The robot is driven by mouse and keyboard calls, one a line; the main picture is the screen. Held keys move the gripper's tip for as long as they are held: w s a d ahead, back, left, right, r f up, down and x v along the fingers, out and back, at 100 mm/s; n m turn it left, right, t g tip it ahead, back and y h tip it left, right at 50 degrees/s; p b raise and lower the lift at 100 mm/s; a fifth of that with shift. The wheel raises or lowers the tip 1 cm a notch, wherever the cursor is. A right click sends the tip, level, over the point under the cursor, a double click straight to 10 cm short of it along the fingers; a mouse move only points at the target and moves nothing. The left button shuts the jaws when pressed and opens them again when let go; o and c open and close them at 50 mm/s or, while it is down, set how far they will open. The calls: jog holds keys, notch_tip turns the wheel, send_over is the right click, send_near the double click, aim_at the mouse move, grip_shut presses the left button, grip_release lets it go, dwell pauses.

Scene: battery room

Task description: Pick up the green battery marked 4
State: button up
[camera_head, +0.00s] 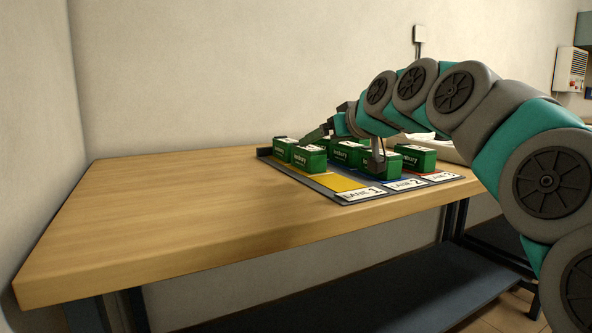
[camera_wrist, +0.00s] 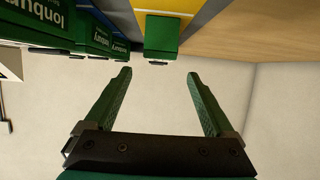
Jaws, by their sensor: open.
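Several green batteries stand on a tray of marked lanes (camera_head: 345,183) on the table. In the head view, two stand in the yellow lane, a rear one (camera_head: 283,151) and a front one (camera_head: 309,160). Another (camera_head: 347,153) stands farther back, one (camera_head: 379,167) in lane 2 and one (camera_head: 416,158) in lane 3. I cannot read a 4 on any. My gripper (camera_head: 341,152) is open above the tray. In the wrist view, my gripper (camera_wrist: 159,74) has nothing between its fingers; a battery (camera_wrist: 161,36) on yellow lies just beyond the fingertips, with others at upper left (camera_wrist: 38,22).
The wooden table (camera_head: 150,210) is bare to the left of the tray. A wall (camera_head: 230,70) stands behind, with another wall at the left. A dark shelf (camera_head: 370,290) lies below the table. A pale object (camera_head: 448,150) sits behind lane 3.

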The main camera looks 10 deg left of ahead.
aim_at(309, 147)
jog(key=shift+x, duration=3.95)
jog(key=shift+d, duration=0.1)
jog(key=shift+c, duration=0.3)
grip_shut()
